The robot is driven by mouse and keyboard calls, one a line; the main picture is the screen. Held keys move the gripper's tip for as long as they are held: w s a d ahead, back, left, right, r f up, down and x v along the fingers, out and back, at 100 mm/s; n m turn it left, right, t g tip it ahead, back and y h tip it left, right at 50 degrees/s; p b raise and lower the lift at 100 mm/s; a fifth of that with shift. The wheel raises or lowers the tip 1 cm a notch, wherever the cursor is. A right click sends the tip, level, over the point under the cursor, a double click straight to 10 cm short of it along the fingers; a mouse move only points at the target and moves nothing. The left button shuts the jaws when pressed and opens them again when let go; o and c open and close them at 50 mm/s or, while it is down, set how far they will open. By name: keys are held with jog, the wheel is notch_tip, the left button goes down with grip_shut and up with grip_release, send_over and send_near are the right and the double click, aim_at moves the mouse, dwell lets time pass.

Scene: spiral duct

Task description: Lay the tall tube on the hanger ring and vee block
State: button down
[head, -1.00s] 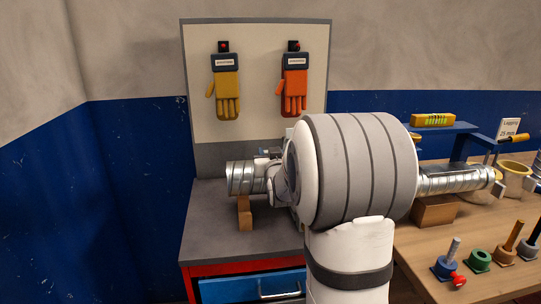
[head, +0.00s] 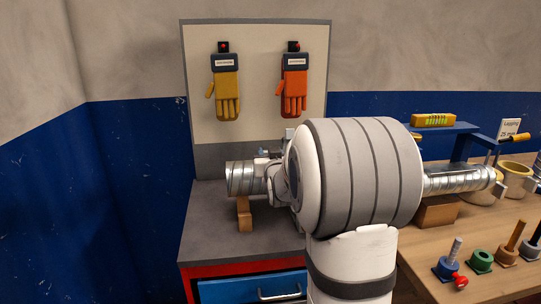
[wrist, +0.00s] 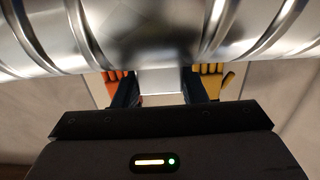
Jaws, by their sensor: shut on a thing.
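A silver spiral tube lies level in the head view. Its left length (head: 242,178) is over a small wooden block (head: 244,214) on the grey bench top. A silver length (head: 458,180) shows right of my arm, above another wooden block (head: 436,211). My arm hides the middle, so I cannot tell whether both lengths are one tube. In the wrist view a ribbed silver tube (wrist: 160,25) crosses the top. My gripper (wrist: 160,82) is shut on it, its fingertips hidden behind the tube. I cannot clearly identify the hanger ring or the vee's shape.
A yellow level (head: 433,120) sits on a blue stand at the right. A cream ring-shaped piece (head: 515,178) stands near the right tube end. Several pegs with coloured collars stand at the front right (head: 479,261). Two gloves (head: 227,95) hang on the back panel. The grey bench's front left is clear.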

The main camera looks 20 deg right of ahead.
jog(key=shift+f+b, duration=3.05)
jog(key=shift+b, duration=0.65)
jog(key=c, duration=1.1)
grip_release()
jog(key=shift+o, duration=1.4)
jog(key=shift+s, duration=0.1)
jog(key=v, duration=0.7)
jog(key=shift+s, duration=0.35)
jog(key=shift+a+r, duration=0.1)
jog(key=shift+a, duration=0.05)
